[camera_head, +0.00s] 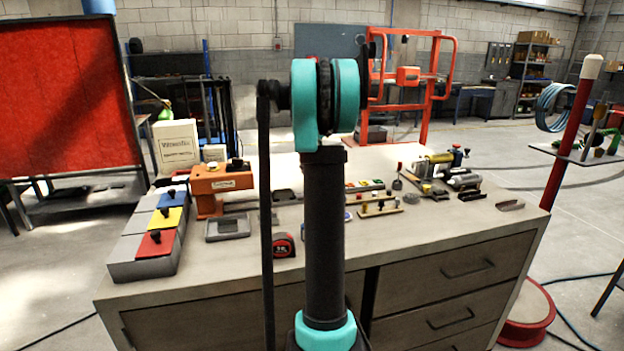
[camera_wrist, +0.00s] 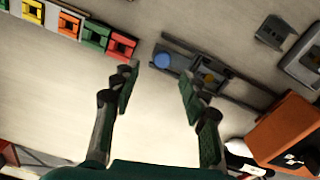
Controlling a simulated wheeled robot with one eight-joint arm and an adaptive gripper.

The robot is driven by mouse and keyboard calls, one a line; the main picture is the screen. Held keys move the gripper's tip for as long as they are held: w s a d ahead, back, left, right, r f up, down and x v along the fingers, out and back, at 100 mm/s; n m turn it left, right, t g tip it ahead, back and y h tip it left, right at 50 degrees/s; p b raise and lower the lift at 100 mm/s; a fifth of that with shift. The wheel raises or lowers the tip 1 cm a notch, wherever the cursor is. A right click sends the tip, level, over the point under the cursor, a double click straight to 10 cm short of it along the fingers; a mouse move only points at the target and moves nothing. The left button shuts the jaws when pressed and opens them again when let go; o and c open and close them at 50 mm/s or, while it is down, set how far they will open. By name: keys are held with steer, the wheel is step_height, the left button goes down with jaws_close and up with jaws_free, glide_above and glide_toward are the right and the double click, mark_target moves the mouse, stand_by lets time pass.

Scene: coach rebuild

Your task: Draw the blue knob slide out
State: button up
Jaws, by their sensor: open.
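The blue knob (camera_wrist: 162,61) is a round blue cap at the left end of a dark slide rail (camera_wrist: 178,45) in the wrist view. A smaller yellow-brown knob (camera_wrist: 208,78) sits farther right on the same piece. My gripper (camera_wrist: 159,76) is open, with its two fingers apart and nothing between them. In the picture the blue knob lies between and just beyond the fingertips; I cannot tell the height gap. In the head view my arm hides the gripper and most of this area. A bit of blue (camera_head: 347,215) shows beside the arm, but I cannot tell if it is the knob.
A strip of coloured blocks (camera_wrist: 95,36) lies at the upper left of the wrist view, an orange block (camera_wrist: 285,130) at the lower right. On the workbench (camera_head: 215,280) stand a row of coloured lids (camera_head: 172,218), a tape measure (camera_head: 284,246) and several tools.

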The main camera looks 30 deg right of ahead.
step_height(320, 180, up, 5)
steer(key=shift+r, duration=0.1)
stand_by(0.7)
